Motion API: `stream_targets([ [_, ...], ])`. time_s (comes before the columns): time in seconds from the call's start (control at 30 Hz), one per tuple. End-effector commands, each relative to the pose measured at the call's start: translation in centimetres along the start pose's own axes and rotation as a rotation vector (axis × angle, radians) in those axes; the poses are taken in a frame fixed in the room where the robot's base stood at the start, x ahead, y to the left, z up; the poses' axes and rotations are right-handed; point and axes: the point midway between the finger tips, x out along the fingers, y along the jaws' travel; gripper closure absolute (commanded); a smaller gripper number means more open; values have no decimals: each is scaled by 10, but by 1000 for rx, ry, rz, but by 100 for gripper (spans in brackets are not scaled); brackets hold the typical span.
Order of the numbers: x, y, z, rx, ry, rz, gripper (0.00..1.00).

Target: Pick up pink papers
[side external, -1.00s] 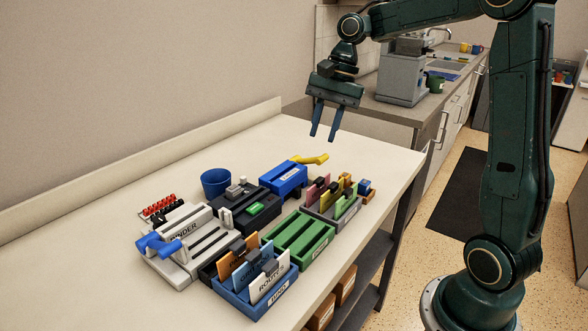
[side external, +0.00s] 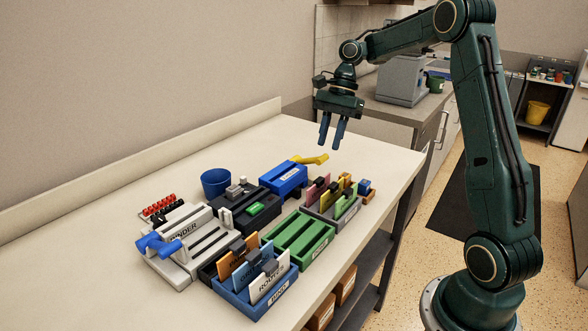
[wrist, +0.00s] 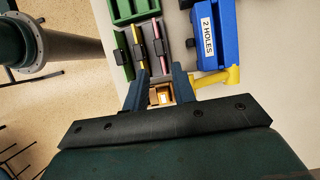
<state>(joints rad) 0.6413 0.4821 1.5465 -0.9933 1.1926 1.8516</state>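The pink papers (side external: 315,195) stand upright with a dark clip in a grey tray (side external: 333,222), beside yellow and green papers with clips. In the wrist view the pink papers (wrist: 159,36) are a thin strip, right of the yellow papers (wrist: 141,42) and the green papers (wrist: 122,48). My gripper (side external: 331,144) is open and empty, fingers pointing down, above the far end of the table and clear of the tray. In the wrist view its fingers (wrist: 159,72) are apart, with the tray's end just beyond them.
A blue hole punch (side external: 287,181) with a yellow handle (side external: 311,160) lies left of the tray. The table's far left is clear.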

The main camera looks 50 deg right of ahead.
Motion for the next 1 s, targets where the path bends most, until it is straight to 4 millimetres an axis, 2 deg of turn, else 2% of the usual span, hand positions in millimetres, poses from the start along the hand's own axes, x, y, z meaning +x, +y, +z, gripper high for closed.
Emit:
stream_targets([
  [0.27, 22, 1, 0, 0, 2, 3, 74],
  [0.7, 73, 1, 0, -2, 1, 3, 74],
  [1.0, 79, 1, 0, -2, 3, 1, 74],
])
